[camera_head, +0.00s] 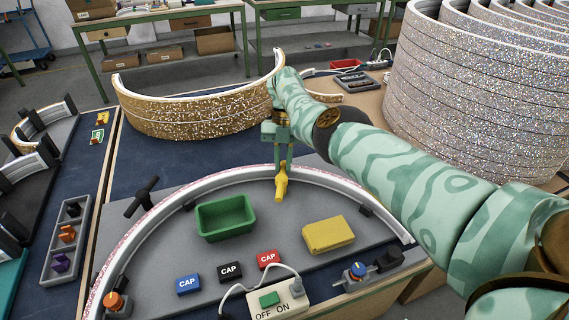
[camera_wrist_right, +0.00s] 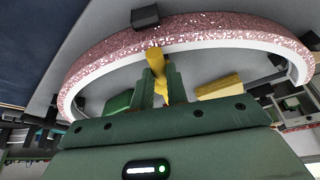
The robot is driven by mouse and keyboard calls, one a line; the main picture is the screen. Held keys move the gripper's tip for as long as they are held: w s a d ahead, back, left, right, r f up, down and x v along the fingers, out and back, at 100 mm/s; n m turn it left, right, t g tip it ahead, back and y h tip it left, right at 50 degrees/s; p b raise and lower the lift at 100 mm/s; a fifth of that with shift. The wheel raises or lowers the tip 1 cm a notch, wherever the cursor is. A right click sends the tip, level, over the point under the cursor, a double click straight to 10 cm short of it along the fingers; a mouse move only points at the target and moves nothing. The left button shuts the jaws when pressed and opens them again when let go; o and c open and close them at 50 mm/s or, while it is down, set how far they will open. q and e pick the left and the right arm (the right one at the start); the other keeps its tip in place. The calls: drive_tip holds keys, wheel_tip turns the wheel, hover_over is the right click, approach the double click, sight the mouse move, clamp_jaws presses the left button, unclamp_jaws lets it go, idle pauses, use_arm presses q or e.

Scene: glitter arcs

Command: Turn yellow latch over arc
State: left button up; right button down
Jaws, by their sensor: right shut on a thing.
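The glitter arc (camera_head: 143,224) is clamped on a grey board, with a white inner side and a pink glitter outer face that shows in the wrist view (camera_wrist_right: 110,46). The yellow latch (camera_head: 281,186) is at the arc's far middle. My right gripper (camera_head: 281,166) reaches down from above and is shut on it. In the wrist view the latch (camera_wrist_right: 156,62) sits between the fingers (camera_wrist_right: 160,88), and its end overlaps the arc's white edge. Whether it touches the arc is unclear. The fingers partly hide the latch. My left gripper is not in view.
Inside the arc are a green bin (camera_head: 225,218), a yellow block (camera_head: 328,235) and several cap blocks (camera_head: 229,271). A switch box (camera_head: 278,301) with a cable stands in front. A gold glitter arc (camera_head: 190,117) stands behind. Stacked arcs (camera_head: 450,90) fill the right.

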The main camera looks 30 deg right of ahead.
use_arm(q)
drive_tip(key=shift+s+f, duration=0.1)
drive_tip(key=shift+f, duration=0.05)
use_arm(e)
drive_tip(key=shift+n, duration=0.3)
drive_tip(key=c, duration=1.4)
unclamp_jaws()
drive_tip(key=shift+w, duration=0.1)
